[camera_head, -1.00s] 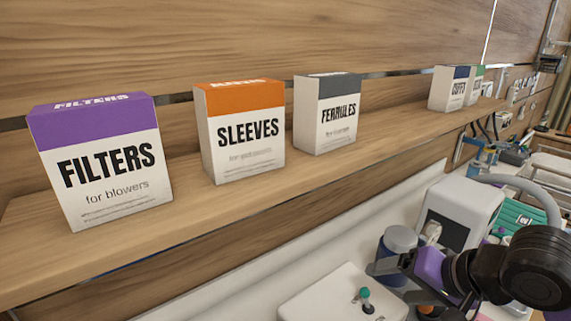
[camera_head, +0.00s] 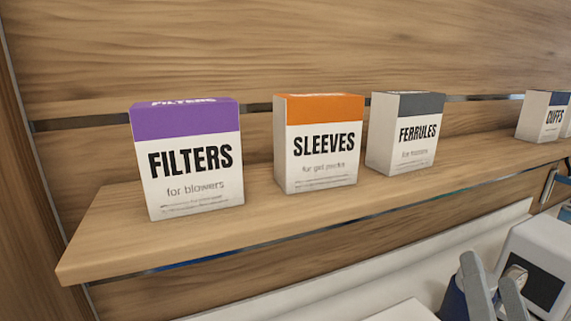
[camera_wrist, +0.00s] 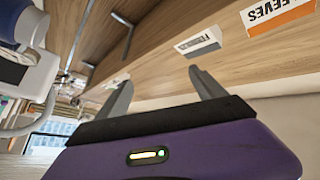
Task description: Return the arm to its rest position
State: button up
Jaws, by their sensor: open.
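My gripper (camera_head: 488,268) shows at the lower right of the head view, with its two grey fingers pointing up and apart. In the wrist view the fingers (camera_wrist: 160,82) are spread with nothing between them, above my purple gripper body. The gripper is below the wall shelf (camera_head: 110,238) and apart from the boxes on it. The rest of my arm is out of the head view.
On the shelf stand a purple-topped FILTERS box (camera_head: 192,165), an orange-topped SLEEVES box (camera_head: 318,150), a grey-topped FERRULES box (camera_head: 405,138) and a blue-topped CUFFS box (camera_head: 545,115). A white device (camera_head: 530,240) stands beside the gripper at lower right.

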jog(key=s+a+f+n+g+y+b, duration=0.1)
jog(key=s+a+f+n+g, duration=0.1)
jog(key=s+f, duration=0.6)
jog(key=s+a+f+n+g+y+b, duration=0.1)
jog(key=s+a+f+n+g+y, duration=0.1)
jog(key=s+f+n, duration=0.3)
jog(key=s+a+f+n+g+y+b, duration=0.1)
jog(key=s+a+f+n+g+y, duration=0.1)
jog(key=s+f, duration=1.1)
jog(key=s+a+n+g, duration=0.1)
jog(key=s+a, duration=0.1)
jog(key=s, duration=0.1)
jog(key=shift+s+a, duration=0.2)
jog(key=shift+s, duration=0.15)
